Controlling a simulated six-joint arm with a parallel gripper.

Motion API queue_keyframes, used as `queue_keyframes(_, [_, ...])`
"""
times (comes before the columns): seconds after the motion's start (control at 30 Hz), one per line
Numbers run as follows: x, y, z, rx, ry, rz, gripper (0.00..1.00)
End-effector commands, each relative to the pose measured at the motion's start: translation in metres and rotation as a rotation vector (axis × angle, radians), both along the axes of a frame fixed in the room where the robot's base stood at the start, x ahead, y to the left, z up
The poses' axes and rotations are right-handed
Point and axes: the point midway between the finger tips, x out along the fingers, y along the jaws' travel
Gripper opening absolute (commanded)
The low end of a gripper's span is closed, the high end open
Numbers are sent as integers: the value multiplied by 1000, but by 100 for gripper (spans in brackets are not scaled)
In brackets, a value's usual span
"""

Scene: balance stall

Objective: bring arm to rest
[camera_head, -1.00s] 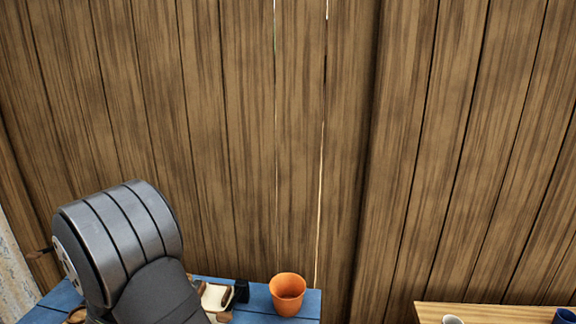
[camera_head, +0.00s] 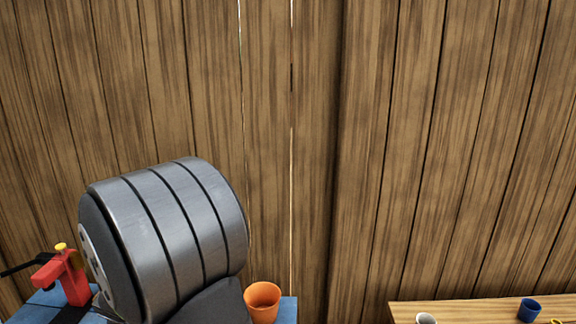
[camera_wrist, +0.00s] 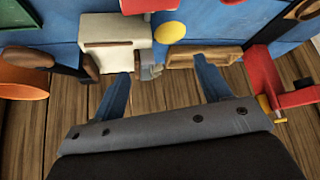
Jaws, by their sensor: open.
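My gripper (camera_wrist: 165,68) shows in the wrist view with its two blue fingers spread apart and nothing between them. The fingers point at the near edge of the blue table (camera_wrist: 210,22), with plank floor showing below and between them. In the head view my large grey arm link stands at the lower left, and it hides much of the blue table (camera_head: 40,303). My gripper itself does not show there.
On the table are a cream block (camera_wrist: 110,42), an orange pot (camera_head: 262,302) and a red piece with a yellow knob (camera_head: 68,275). A wooden table (camera_head: 460,307) at right holds a white cup (camera_head: 426,318) and a blue cup (camera_head: 529,309). A plank wall (camera_head: 300,140) stands behind.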

Motion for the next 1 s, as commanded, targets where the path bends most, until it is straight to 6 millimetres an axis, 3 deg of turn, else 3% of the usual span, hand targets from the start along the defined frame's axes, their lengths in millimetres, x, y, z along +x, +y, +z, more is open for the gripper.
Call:
queue_keyframes(0.03, [4, -10, 6, 3, -1, -6, 70])
queue_keyframes(0.57, [102, -31, 44, 0, -3, -152, 70])
queue_keyframes(1.0, [168, -72, 85, -1, -2, -226, 70])
